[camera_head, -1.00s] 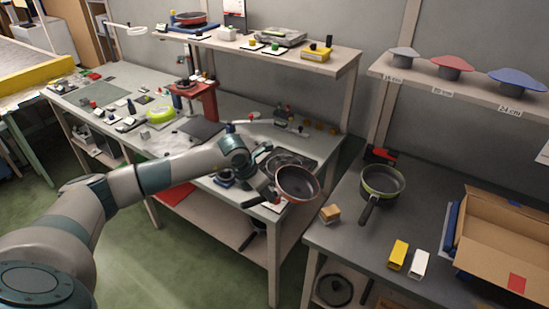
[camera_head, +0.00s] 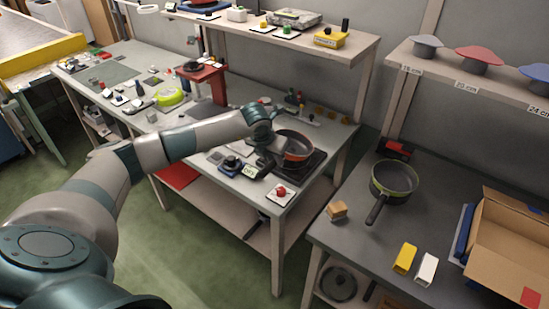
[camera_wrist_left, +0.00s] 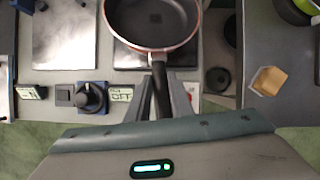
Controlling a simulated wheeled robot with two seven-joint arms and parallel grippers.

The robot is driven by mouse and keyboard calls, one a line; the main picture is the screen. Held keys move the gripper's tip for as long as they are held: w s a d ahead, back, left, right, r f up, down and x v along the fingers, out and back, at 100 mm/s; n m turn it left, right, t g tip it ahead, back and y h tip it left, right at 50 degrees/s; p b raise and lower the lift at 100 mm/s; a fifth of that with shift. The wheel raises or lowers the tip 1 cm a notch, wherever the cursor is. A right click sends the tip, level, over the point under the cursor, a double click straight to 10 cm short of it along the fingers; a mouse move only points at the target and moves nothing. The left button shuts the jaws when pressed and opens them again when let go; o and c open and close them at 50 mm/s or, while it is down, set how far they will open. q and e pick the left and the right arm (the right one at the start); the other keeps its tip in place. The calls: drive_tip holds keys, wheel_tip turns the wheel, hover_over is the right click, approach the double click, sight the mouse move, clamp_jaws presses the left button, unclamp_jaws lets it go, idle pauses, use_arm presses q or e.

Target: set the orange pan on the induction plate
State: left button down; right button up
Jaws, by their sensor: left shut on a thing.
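The orange pan (camera_head: 294,152), dark inside with an orange outer wall, is over the black induction plate (camera_head: 312,172). I cannot tell whether it touches the plate or hangs just above it. My left gripper (camera_head: 268,148) is shut on the pan's black handle, with its arm reaching in from the left. In the left wrist view the pan (camera_wrist_left: 152,22) is at the top, and the gripper (camera_wrist_left: 158,100) has the handle between its fingers. The pan hides most of the plate (camera_wrist_left: 128,58) there. My right gripper is not in view.
A control knob (camera_head: 232,162) and an OFF display (camera_head: 250,171) are left of the plate. A red button (camera_head: 281,190) is at the table's front corner. A green-rimmed pan (camera_head: 394,180), a wooden block (camera_head: 337,211) and a cardboard box (camera_head: 510,240) are on the right table.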

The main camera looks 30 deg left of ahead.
use_arm(q)
drive_tip(key=shift+f, duration=0.75)
drive_tip(key=shift+f+b, duration=0.55)
drive_tip(key=shift+f, duration=0.15)
drive_tip(key=shift+s+f+b, duration=0.15)
drive_tip(key=shift+f+b, duration=0.4)
drive_tip(key=shift+f, duration=0.25)
drive_tip(key=shift+f+b, duration=0.55)
drive_tip(key=shift+f, duration=0.3)
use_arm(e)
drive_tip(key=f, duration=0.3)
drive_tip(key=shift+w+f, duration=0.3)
use_arm(q)
drive_tip(key=shift+f+b, duration=0.2)
drive_tip(key=shift+b, duration=0.15)
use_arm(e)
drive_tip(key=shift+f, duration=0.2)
use_arm(q)
drive_tip(key=shift+s+f+b, duration=0.15)
drive_tip(key=shift+f+b, duration=0.35)
drive_tip(key=shift+f, duration=0.15)
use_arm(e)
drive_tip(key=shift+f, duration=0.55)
